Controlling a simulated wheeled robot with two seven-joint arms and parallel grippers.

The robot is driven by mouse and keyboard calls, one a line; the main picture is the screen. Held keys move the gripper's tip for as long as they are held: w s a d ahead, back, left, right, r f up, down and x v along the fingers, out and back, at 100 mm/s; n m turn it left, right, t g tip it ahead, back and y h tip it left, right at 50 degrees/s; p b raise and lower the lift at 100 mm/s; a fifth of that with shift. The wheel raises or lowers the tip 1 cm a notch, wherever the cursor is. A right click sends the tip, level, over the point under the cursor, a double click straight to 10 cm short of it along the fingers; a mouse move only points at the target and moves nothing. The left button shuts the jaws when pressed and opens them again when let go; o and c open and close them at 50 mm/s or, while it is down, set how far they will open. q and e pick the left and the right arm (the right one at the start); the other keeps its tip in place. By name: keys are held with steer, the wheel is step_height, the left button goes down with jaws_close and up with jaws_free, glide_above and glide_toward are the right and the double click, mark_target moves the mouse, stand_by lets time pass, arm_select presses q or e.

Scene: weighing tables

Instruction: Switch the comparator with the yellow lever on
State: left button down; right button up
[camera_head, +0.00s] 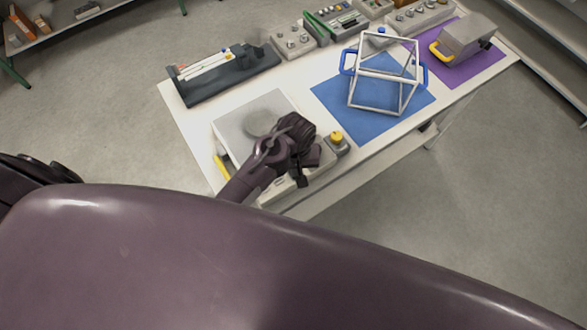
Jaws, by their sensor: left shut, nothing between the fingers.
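A light grey weighing unit with a flat square top (258,112) stands at the near left end of the white table (190,135). A yellow part (221,166) shows at its left side. A small grey box with a yellow knob or lever (337,138) stands just right of this unit; its switch position is too small to tell. My left gripper (303,176) is shut and empty, over the unit's near right edge and left of the small box. The arm and gripper hide part of the unit's front. I cannot tell whether the gripper touches anything. My right gripper is not in view.
A white cube frame with blue handles (384,108) stands on a blue mat (335,101). A grey block with a yellow handle (467,38) is on a purple mat (484,66). A dark rack (225,80) and several grey control boxes (294,42) line the back edge.

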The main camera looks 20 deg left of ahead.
arm_select(q)
steer(key=shift+f, duration=0.2)
steer(key=shift+r+p, duration=0.9)
steer(key=shift+r, duration=2.6)
